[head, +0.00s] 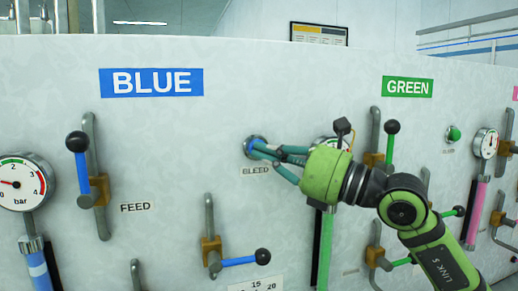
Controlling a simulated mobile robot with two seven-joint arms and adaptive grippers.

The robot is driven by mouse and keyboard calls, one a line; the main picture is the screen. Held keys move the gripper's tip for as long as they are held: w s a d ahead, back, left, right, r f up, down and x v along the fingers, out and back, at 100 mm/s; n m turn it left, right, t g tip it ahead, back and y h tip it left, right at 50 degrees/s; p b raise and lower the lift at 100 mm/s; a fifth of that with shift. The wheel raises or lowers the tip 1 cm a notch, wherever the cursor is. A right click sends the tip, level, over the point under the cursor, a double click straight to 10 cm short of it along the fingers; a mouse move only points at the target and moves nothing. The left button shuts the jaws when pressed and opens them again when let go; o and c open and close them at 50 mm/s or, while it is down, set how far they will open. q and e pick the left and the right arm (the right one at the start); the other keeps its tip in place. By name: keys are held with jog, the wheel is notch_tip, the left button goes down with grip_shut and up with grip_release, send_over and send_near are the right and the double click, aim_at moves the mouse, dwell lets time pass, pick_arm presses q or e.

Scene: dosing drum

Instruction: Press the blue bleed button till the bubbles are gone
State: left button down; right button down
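The blue bleed button (249,146) sits in a round metal ring on the pale panel, above the label BLEED. My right gripper (256,149) comes in from the right, and its teal fingers are drawn together with the tips at the button. They cover part of it. The tips look to be touching it, but I cannot tell how far it is pushed in. A tube with blue liquid (38,268) stands under the gauge at the lower left, cut by the picture's edge. I cannot make out bubbles in it. My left gripper is out of view.
The BLUE sign (151,82) marks this section. A blue-handled FEED valve (80,170) is on the left, and another blue lever (240,260) is below the button. The GREEN section's levers (390,145) and green button (453,134) are near my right arm.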

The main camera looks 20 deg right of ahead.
jog(key=shift+w, duration=0.2)
dwell(0.5)
jog(key=shift+s+b, duration=0.45)
jog(key=shift+s, duration=0.45)
jog(key=shift+f, duration=0.1)
